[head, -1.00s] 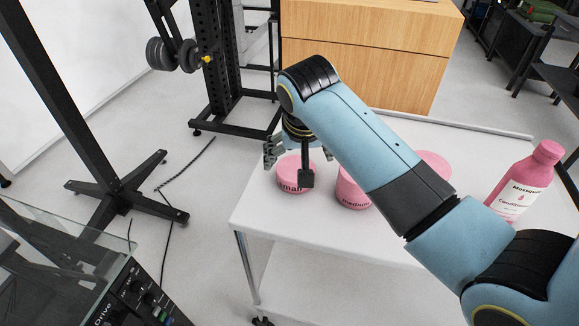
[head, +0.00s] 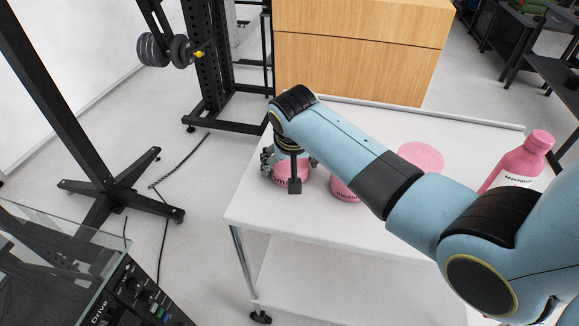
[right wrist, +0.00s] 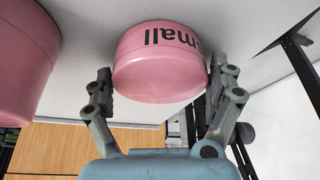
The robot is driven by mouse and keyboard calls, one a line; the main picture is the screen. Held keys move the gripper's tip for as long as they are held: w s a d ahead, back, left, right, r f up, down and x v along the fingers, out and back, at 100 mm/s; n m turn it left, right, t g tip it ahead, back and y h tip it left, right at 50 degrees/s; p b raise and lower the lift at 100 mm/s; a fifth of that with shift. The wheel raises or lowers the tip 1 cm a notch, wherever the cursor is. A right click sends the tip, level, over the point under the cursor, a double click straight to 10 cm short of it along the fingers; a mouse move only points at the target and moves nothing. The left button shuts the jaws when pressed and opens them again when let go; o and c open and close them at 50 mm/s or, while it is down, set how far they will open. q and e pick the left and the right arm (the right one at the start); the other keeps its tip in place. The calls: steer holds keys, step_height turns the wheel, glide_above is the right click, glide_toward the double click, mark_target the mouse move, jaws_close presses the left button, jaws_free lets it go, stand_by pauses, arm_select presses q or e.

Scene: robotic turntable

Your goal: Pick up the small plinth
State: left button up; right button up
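The small plinth (head: 281,177) is a low pink cylinder with dark lettering, on the near left part of the white table. My right gripper (head: 290,166) points down over it, and a dark part of the gripper hides some of its front. In the right wrist view the small plinth (right wrist: 160,72) shows upside down with the word "small". The fingers of my right gripper (right wrist: 162,76) are apart, one on each side of it and close to its wall. I cannot tell whether they touch it. The plinth appears to rest on the table. My left gripper is out of view.
The medium plinth (head: 344,189) stands just right of the small one, partly behind my arm.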

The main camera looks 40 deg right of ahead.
steer(key=c, duration=0.7)
